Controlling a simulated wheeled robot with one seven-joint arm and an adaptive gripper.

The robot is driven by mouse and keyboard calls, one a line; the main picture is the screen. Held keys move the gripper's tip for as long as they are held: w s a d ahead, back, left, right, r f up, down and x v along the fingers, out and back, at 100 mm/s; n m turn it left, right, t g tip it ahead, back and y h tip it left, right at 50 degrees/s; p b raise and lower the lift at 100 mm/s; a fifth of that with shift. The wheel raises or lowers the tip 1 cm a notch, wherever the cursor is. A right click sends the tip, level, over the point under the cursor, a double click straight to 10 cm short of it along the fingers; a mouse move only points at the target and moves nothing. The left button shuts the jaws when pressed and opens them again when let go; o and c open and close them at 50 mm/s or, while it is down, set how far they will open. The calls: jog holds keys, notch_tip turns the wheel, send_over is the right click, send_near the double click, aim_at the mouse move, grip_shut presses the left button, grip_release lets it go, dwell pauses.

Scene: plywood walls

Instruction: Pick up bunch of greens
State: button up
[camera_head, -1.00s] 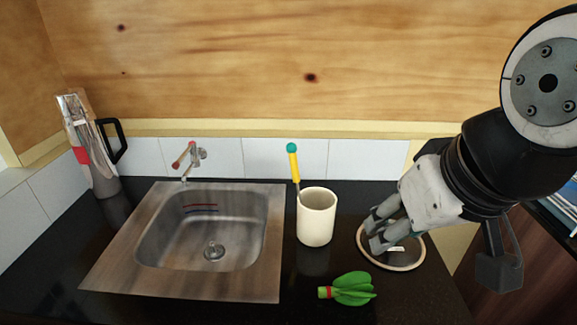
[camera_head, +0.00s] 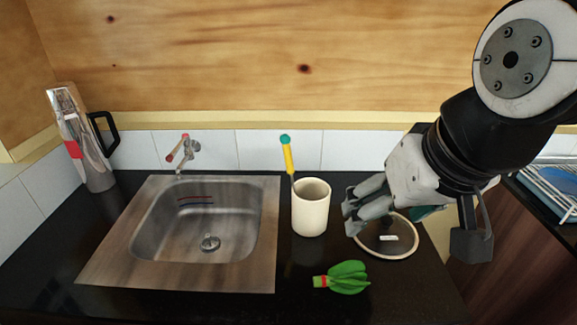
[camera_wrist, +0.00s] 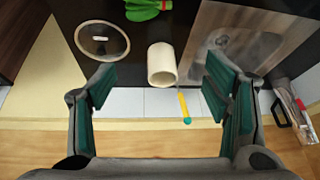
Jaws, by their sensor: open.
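The bunch of greens (camera_head: 346,278) lies on the dark counter near its front edge, with a red band round its stems. It also shows at the top edge of the wrist view (camera_wrist: 148,8), partly cut off. My gripper (camera_head: 350,213) is open and empty, above the counter between the white cup and the round lid, behind the greens. In the wrist view my gripper (camera_wrist: 160,95) has its two green-padded fingers wide apart, with nothing between them touching the pads.
A white cup (camera_head: 310,212) with a yellow-handled tool (camera_head: 288,158) stands left of my gripper. A round glass lid (camera_head: 400,252) lies beneath it. A steel sink (camera_head: 120,262) and a flask (camera_head: 88,150) are at left. A rack (camera_head: 552,185) is at far right.

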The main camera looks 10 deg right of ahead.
jog(key=w+f+m+g, duration=0.2)
jog(key=w+f+m, duration=0.2)
jog(key=w+m, duration=0.15)
jog(key=m+g+p, duration=0.3)
jog(key=m, duration=1)
send_over(349, 272)
notch_tip(349, 272, down, 16)
notch_tip(349, 272, down, 8)
jog(key=shift+s+a+f+b, duration=0.1)
jog(key=shift+s+a+b, duration=0.05)
jog(key=shift+b, duration=0.15)
jog(key=shift+f+p, duration=0.45)
jog(key=shift+f, duration=2.15)
jog(key=shift+c, duration=0.6)
jog(key=c, duration=1.2)
